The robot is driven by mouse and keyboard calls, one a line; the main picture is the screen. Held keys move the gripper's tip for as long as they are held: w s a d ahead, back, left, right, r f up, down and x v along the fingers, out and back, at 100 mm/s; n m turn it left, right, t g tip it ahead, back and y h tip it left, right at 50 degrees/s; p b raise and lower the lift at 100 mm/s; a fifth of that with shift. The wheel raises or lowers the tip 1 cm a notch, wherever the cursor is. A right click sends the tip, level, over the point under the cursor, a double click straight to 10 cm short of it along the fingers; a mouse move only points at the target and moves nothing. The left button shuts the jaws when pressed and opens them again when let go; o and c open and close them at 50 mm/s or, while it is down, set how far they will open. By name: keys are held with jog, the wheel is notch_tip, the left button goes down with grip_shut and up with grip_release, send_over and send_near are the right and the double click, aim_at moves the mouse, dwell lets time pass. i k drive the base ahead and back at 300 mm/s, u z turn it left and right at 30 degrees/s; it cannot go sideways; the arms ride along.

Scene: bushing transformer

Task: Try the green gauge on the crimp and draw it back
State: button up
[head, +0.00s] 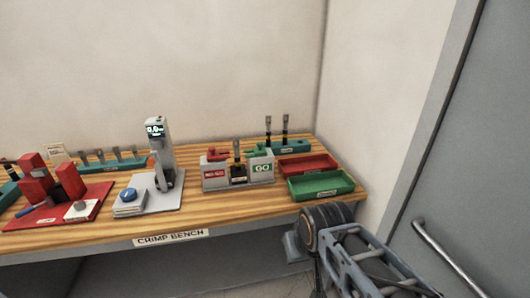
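A grey gauge stand (211,182) sits on the bench right of centre, with a red NO-GO label on its left block and a green GO label on its right block. A green gauge (256,149) rests on top of the right block. A red gauge (217,153) rests on the left block. Between them a crimp piece (237,149) with a metal top stands upright in a dark holder. The gauge and crimp look apart, but they are small here. My arm shows at the lower right, in front of the bench; I cannot make out its gripper fingers.
A red tray (307,165) and a green tray (321,186) lie right of the stand. A teal rack (262,145) with upright pieces stands behind. A grey tester (160,150) with a display stands left, beside a red press (68,182). The bench front (110,238) is clear.

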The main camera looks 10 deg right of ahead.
aim_at(259, 151)
jog(key=u, duration=0.65)
jog(key=i, duration=1.2)
jog(key=z, duration=0.4)
